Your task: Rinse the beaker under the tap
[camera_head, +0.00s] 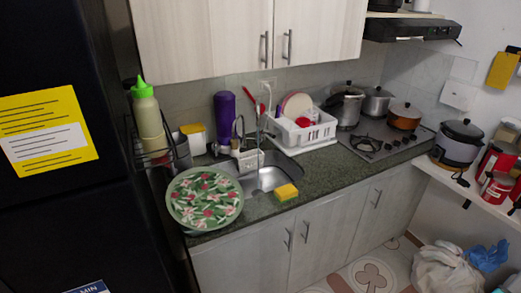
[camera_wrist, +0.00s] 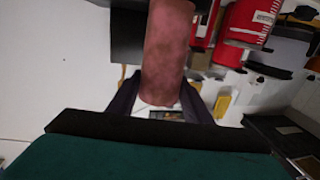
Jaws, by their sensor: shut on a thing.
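In the wrist view my gripper (camera_wrist: 162,98) is shut on a long reddish-brown cylinder (camera_wrist: 166,50), with a dark finger on each side near its lower end. I cannot tell whether this is the beaker; no clear glass shows. Neither my gripper nor the cylinder shows in the head view. There, the metal sink (camera_head: 268,181) is set in the dark counter. A slim tap (camera_head: 257,135) rises at the back of the sink. Whether water runs is too small to tell.
A floral round tray (camera_head: 205,197) sits left of the sink, a yellow sponge (camera_head: 287,192) on its front edge. A white dish rack (camera_head: 303,128) stands right of it, then the stove (camera_head: 372,147) with pots. Wall cupboards (camera_head: 200,35) hang above. Red containers (camera_wrist: 246,22) show in the wrist view.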

